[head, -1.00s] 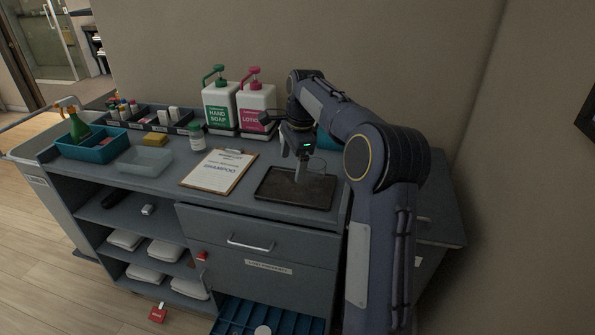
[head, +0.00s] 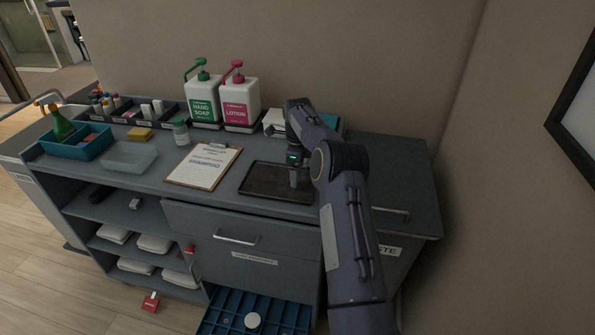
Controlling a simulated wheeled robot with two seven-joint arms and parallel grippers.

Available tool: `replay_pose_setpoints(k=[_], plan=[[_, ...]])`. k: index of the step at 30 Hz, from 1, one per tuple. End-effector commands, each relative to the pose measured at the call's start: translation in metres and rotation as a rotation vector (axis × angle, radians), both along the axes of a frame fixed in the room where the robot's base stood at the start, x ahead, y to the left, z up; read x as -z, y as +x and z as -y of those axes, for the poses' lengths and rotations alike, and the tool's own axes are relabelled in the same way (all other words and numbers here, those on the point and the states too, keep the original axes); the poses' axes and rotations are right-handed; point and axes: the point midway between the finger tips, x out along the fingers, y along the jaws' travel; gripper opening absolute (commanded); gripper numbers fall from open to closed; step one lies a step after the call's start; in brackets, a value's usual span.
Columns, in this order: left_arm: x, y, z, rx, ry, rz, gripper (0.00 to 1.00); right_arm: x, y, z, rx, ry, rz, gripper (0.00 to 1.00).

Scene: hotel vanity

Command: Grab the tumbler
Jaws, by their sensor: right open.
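No clear tumbler stands on the cart top. A round white thing (head: 253,320) sits in the blue divided rack (head: 290,313) low in front of the cart; it may be the tumbler, seen from above, but I cannot tell. My right gripper (head: 299,186) points down over the right part of the dark tray (head: 262,179) on the cart top. It is open, and I see nothing between its fingers, though the fingertips are small and dark. It is well above and behind the blue rack. My left gripper is out of view.
A clipboard (head: 203,167) lies left of the tray. Hand soap (head: 203,102) and lotion (head: 240,102) pump bottles stand at the back. A small jar (head: 181,132), clear bin (head: 130,156) and teal caddy (head: 78,143) are further left. The cart top's right end is clear.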

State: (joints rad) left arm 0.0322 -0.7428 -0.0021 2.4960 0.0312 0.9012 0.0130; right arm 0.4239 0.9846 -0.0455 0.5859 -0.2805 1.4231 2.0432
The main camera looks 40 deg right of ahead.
Motion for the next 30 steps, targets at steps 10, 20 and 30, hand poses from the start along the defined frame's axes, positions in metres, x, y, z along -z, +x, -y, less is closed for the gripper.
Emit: replay_pose_setpoints(k=[10,20,30], plan=[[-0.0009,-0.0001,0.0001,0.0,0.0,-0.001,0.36,0.0072,0.0001,-0.0003,-0.001,0.0,0.002,0.8],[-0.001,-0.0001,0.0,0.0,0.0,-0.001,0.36,0.0069,0.0,-0.0004,-0.001,0.0,0.002,0.36],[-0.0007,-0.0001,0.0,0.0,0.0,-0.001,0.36,0.0043,0.0005,-0.0002,-0.001,-0.001,0.003,0.3]])
